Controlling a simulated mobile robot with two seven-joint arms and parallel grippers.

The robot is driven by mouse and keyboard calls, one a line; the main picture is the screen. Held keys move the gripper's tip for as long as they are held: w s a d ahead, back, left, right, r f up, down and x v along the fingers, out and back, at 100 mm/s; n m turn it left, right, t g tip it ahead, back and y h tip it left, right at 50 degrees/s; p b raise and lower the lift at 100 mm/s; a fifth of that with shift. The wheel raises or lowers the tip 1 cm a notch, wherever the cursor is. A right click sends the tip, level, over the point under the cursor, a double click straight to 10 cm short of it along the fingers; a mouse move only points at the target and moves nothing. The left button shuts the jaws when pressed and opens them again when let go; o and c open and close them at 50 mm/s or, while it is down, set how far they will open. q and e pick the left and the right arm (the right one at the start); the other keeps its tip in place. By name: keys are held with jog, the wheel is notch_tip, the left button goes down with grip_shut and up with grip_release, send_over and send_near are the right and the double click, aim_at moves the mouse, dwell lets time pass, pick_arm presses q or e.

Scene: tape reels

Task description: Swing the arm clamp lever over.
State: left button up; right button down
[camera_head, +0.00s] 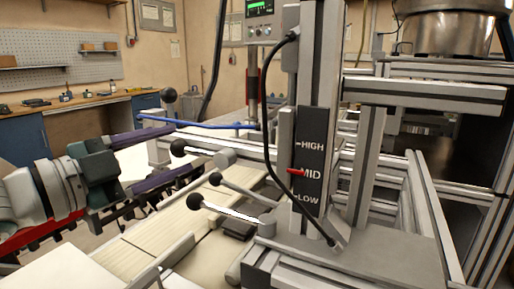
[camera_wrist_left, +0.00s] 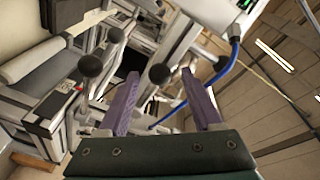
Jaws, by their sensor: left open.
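Several levers with black ball knobs are on the machine frame; I cannot tell from labels which one is the arm clamp lever. In the head view, one knob (camera_head: 178,147) is closest to my left gripper (camera_head: 184,150), with a second knob (camera_head: 215,178) and a third knob (camera_head: 195,201) below and right. Another knob (camera_head: 168,95) stands upright behind. My left gripper has two purple fingers spread apart, with nothing held. In the left wrist view, a black knob (camera_wrist_left: 160,73) appears between the open fingers (camera_wrist_left: 159,80); contact is not visible. My right gripper is not visible.
A grey column carries a HIGH/MID/LOW scale plate (camera_head: 312,165) with a red pointer at MID. A black cable (camera_head: 267,125) hangs beside it. A blue hose (camera_head: 200,124) runs behind my left fingers. A cream slatted conveyor (camera_head: 165,228) lies below.

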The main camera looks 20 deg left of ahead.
pick_arm(q)
jog(key=shift+c, duration=0.3)
grip_shut()
dwell(0.3)
dwell(0.9)
